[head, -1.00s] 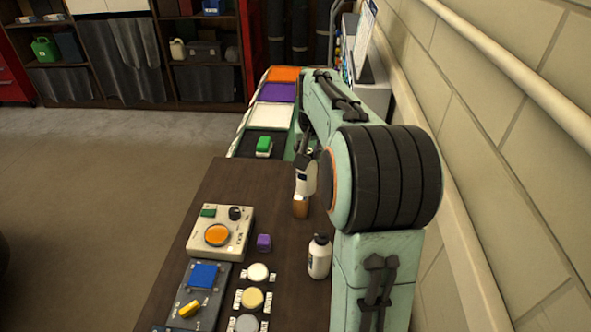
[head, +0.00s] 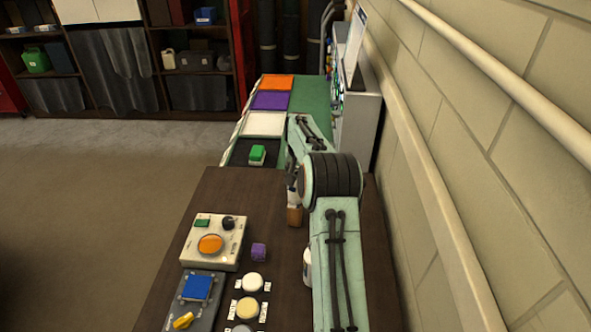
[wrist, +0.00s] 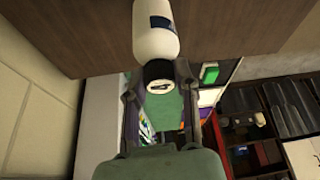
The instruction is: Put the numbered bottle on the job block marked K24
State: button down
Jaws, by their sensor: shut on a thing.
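In the wrist view my gripper (wrist: 157,82) is shut on the black cap of a white bottle (wrist: 156,38). The bottle has a dark label, and its lower end is cut off by the frame edge. I cannot read a number on it. In the head view my gripper (head: 293,188) is over the dark table, partly hidden by my arm. A brown-orange piece (head: 294,216) shows right below it; I cannot tell if it is part of the held bottle. A second white bottle (head: 307,266) stands closer, half hidden by my arm. No K24 mark is readable.
A beige block (head: 228,225) with an orange disc and a grey block (head: 212,306) with a blue square sit at the left. A green block (head: 257,153) is on a black pad beyond.

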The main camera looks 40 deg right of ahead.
jog(key=c, duration=0.8)
grip_release()
jog(key=shift+f, duration=0.1)
jog(key=shift+c, duration=0.2)
